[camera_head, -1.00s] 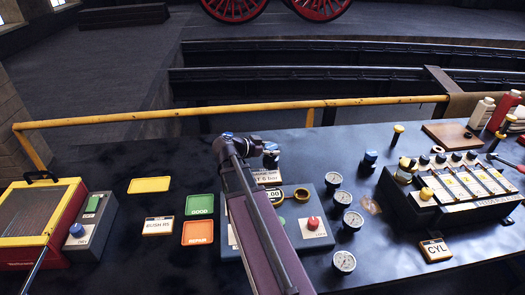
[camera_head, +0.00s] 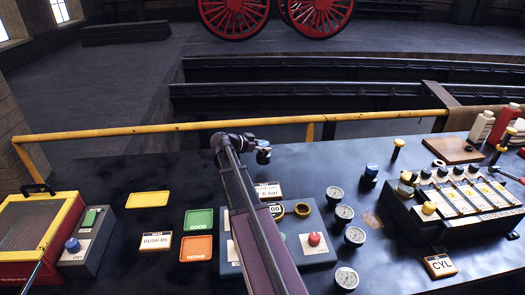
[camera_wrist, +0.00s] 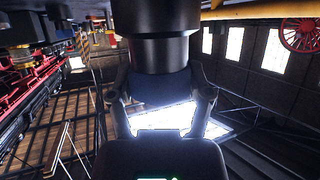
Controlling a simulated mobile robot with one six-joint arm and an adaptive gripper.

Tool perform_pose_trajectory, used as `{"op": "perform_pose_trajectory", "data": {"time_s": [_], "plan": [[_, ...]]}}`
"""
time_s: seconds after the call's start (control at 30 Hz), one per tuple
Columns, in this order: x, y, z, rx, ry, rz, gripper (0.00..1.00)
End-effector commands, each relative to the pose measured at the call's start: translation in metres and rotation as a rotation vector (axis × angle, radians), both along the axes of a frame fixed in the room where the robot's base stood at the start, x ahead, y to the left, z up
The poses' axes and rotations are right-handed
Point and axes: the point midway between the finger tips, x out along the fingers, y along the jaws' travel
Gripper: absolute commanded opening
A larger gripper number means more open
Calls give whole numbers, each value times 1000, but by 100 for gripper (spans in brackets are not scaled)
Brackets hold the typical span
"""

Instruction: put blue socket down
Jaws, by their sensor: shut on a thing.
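My gripper (camera_head: 262,153) is at the end of my arm, over the far middle part of the dark bench, behind the gauge box. In the wrist view its two fingers (camera_wrist: 161,92) are closed on the blue socket (camera_wrist: 160,82), which looks dark navy there, with a wide black cylindrical part above it. In the head view a small blue patch of the socket (camera_head: 263,143) shows at the gripper. The socket is held clear of the bench, though its exact height is hard to tell. A similar blue-topped piece (camera_head: 371,171) stands on the bench to the right.
Green GOOD (camera_head: 199,219) and orange REPAIR (camera_head: 196,248) pads, a yellow pad (camera_head: 148,199) and a BUSH label (camera_head: 156,241) lie left. Several gauges (camera_head: 344,213) and a valve block (camera_head: 455,205) stand right. A yellow rail (camera_head: 240,122) runs behind the bench.

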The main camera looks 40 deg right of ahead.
Motion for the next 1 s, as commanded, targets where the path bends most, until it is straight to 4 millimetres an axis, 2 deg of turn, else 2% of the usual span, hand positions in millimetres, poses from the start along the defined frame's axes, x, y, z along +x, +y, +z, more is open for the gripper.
{"op": "perform_pose_trajectory", "data": {"time_s": [0.03,0.13,0.57,0.77,1.0], "plan": [[9,-4,-1,-2,0,0,4],[15,-7,-1,-2,0,0,4],[18,-9,-1,-2,1,1,4],[30,-14,-3,-2,1,1,4],[29,-14,-24,-2,1,1,4]]}}
